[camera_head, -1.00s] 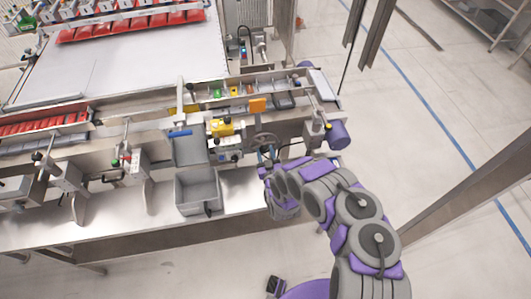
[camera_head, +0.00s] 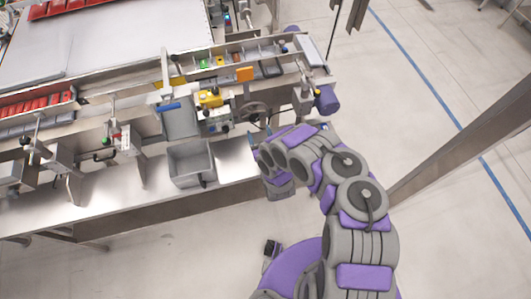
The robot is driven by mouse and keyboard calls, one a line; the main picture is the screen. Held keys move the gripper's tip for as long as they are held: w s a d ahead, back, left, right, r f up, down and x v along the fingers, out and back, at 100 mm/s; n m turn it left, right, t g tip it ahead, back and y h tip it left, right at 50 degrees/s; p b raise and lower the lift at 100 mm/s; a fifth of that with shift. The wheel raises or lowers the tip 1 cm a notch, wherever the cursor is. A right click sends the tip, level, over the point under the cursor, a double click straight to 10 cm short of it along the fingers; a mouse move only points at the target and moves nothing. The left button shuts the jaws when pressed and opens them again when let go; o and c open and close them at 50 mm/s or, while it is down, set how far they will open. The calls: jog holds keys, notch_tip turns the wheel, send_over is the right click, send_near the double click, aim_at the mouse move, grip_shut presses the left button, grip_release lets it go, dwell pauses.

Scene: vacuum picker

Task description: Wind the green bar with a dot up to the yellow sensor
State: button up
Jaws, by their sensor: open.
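A yellow block (camera_head: 209,98), which looks like the sensor, sits on top of a small pale metal unit (camera_head: 216,115) at the machine's front edge. A dark handwheel (camera_head: 255,112) is just right of it. I cannot make out a green bar with a dot; the unit's markings are too small to read. My gripper (camera_head: 268,147) is at the end of my grey and purple arm, in front of and below the handwheel. It is open, mostly hidden by my own arm links, and seems to hold nothing. I cannot tell whether it touches the wheel.
A grey bin (camera_head: 191,163) stands on the lower steel shelf, left of my gripper. A conveyor channel with a green piece (camera_head: 204,63) and an orange piece (camera_head: 244,74) runs behind. A purple cylinder (camera_head: 327,99) juts out at the right end. Floor at right is clear.

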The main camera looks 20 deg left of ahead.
jog(key=b+v, duration=0.1)
jog(key=v, duration=1)
jog(key=shift+s+f, duration=0.15)
jog(key=shift+s, duration=0.05)
dwell(0.4)
dwell(0.5)
